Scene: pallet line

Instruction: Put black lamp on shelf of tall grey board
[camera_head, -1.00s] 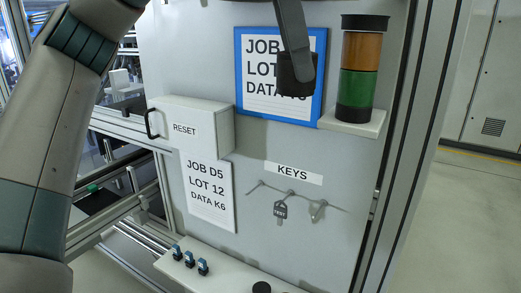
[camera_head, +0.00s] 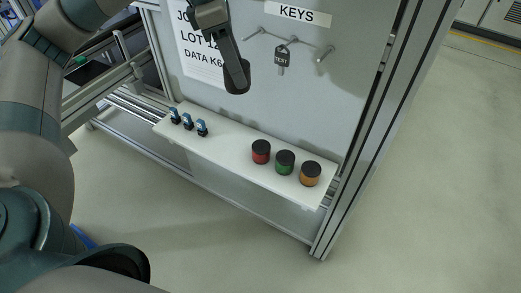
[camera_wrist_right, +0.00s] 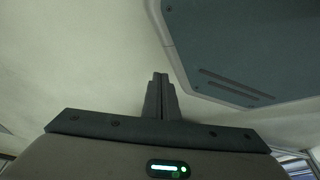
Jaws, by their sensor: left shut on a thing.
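My left gripper (camera_head: 237,75) reaches down from the top of the head view and is shut on the black lamp (camera_head: 238,88), a small dark cylinder mostly covered by the fingers. It hangs in front of the tall grey board (camera_head: 350,88), above the white shelf (camera_head: 228,142) in the picture. The shelf carries red (camera_head: 261,154), green (camera_head: 285,164) and orange (camera_head: 310,176) lamps with black tops on its right half. In the right wrist view my right gripper (camera_wrist_right: 160,78) has its fingers together with nothing between them.
Blue-and-black clips (camera_head: 188,121) stand at the shelf's left end. Bare shelf lies between them and the red lamp. Keys (camera_head: 282,58) hang on pegs above the shelf, and a printed sheet (camera_head: 190,62) is on the board. A metal post (camera_head: 365,130) bounds the right side.

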